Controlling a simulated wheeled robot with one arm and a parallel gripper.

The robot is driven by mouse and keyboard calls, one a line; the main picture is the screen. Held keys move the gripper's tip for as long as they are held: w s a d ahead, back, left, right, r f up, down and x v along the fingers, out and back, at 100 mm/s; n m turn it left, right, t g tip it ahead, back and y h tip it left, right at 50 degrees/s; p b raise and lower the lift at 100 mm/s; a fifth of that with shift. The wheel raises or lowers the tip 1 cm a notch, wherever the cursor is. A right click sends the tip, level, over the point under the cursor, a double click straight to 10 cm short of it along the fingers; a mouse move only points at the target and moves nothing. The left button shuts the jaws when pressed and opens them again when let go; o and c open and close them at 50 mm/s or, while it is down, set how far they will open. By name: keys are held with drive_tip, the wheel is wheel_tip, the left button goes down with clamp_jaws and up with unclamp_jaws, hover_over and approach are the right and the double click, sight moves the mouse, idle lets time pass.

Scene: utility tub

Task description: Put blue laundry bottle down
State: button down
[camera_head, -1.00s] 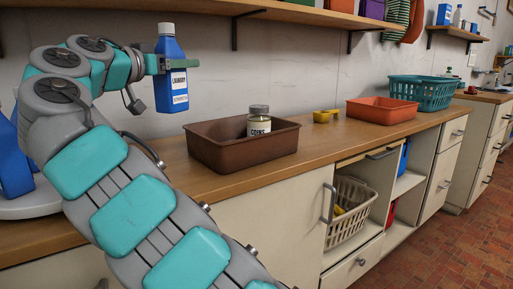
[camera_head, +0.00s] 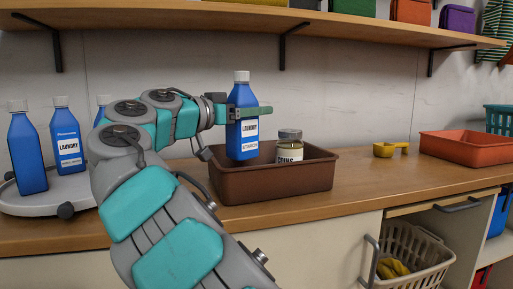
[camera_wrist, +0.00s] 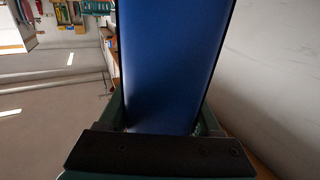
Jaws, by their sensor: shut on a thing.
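In the wrist view the bottle's blue side (camera_wrist: 172,65) fills the middle, between the green fingers.
A jar labelled "COINS" (camera_head: 290,150) stands in the brown tub. Several similar blue bottles (camera_head: 67,140) stand on a white round tray (camera_head: 50,203) at left. A shelf (camera_head: 240,25) runs above.

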sight(252, 136)
drive_tip(key=shift+f+b, duration=0.4)
drive_tip(key=shift+f, duration=2.7)
drive_tip(key=shift+f+b, duration=0.2)
drive_tip(key=shift+b, duration=0.1)
drive_tip(key=shift+c, duration=0.4)
unclamp_jaws()
drive_tip(key=shift+r, duration=0.15)
drive_tip(key=shift+a+r+p, duration=0.1)
drive_tip(key=shift+p, duration=0.25)
drive_tip(key=v, duration=1.1)
drive_tip(key=shift+s+a, duration=0.25)
drive_tip(key=shift+s, duration=0.05)
